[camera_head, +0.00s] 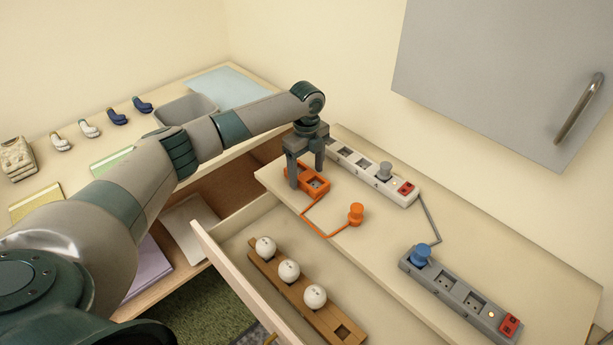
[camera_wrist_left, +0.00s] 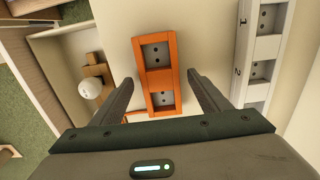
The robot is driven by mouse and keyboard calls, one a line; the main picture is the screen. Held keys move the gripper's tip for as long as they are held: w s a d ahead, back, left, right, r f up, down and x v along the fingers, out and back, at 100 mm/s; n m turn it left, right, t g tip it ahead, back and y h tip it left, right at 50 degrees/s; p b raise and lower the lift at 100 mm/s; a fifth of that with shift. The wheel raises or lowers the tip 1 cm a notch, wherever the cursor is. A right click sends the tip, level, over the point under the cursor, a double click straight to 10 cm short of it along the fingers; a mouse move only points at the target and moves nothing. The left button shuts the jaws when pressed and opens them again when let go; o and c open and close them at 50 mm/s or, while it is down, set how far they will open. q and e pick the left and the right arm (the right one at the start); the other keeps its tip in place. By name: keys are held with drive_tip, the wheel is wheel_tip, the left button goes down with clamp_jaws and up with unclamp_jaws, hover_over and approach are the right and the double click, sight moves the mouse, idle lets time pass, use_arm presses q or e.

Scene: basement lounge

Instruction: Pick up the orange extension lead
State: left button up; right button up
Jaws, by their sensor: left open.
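The orange extension lead (camera_head: 324,184) lies on the cream top at the back of the open drawer. Its cord runs toward the front to an orange plug (camera_head: 356,212) standing on the same top. My left gripper (camera_head: 306,176) points down over the lead's socket block, with the fingers on either side of it. In the left wrist view the orange block (camera_wrist_left: 157,72) with its dark sockets lies between the two open fingers (camera_wrist_left: 164,92), with a gap at each side. The far end of the block extends beyond the fingertips. My right gripper is not in view.
A white power strip (camera_head: 352,165) lies close behind the orange lead, also beside the right finger in the wrist view. A grey strip (camera_head: 462,292) with a blue plug lies at right. The open drawer (camera_head: 235,250) holds a wooden rack (camera_head: 327,318) with white balls. A grey cabinet door hangs above.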

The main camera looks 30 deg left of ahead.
use_arm(q)
drive_tip(key=shift+f, duration=0.75)
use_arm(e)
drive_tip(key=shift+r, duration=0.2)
use_arm(q)
drive_tip(key=shift+c, duration=0.7)
drive_tip(key=c, duration=1.4)
drive_tip(key=shift+o, duration=0.2)
drive_tip(key=shift+r, duration=0.1)
